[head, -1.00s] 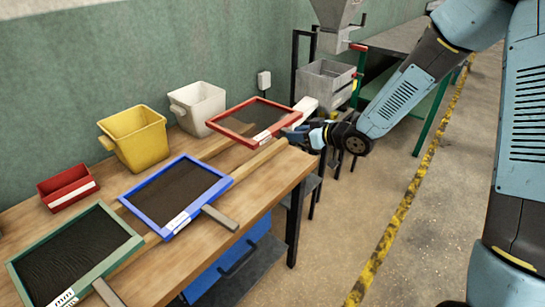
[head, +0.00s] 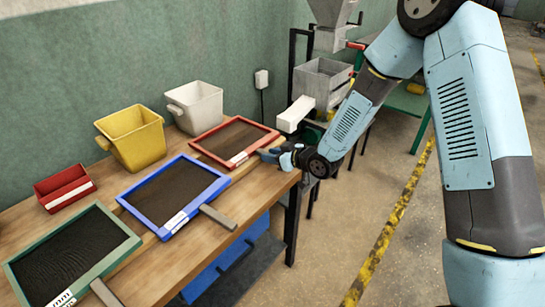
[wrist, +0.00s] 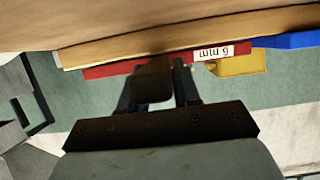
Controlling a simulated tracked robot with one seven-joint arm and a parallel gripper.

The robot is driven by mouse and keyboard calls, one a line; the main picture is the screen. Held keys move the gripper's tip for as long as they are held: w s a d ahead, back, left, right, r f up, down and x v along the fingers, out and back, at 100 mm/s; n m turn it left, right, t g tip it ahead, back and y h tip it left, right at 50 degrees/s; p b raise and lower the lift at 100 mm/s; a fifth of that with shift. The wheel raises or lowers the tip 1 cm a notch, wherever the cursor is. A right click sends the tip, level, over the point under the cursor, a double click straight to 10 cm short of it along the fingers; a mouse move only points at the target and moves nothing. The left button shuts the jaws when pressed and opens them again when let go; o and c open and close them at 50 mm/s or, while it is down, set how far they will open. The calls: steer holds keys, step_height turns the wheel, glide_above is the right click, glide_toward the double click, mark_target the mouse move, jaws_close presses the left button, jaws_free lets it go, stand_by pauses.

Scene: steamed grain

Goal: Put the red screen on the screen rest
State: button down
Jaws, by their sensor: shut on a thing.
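The red screen (head: 234,140), a red frame with dark mesh and a white label, is at the right end of the row, close beside the blue screen (head: 175,195). My gripper (head: 272,154) is shut on its handle at the near right corner. In the wrist view, the handle (wrist: 152,82) is between the fingers and the red frame (wrist: 110,70) is just beyond. I cannot tell whether the screen touches the rails.
A green screen (head: 70,252) lies at the left. A yellow bin (head: 135,138), a white bin (head: 196,107) and a small red tray (head: 65,187) stand behind the row. A machine with a white chute (head: 295,114) is beyond the bench's right end. The bench's front strip is mostly clear.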

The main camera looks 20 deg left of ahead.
steer(key=shift+f, duration=0.2)
steer(key=c, duration=0.8)
jaws_free()
steer(key=v, duration=1.2)
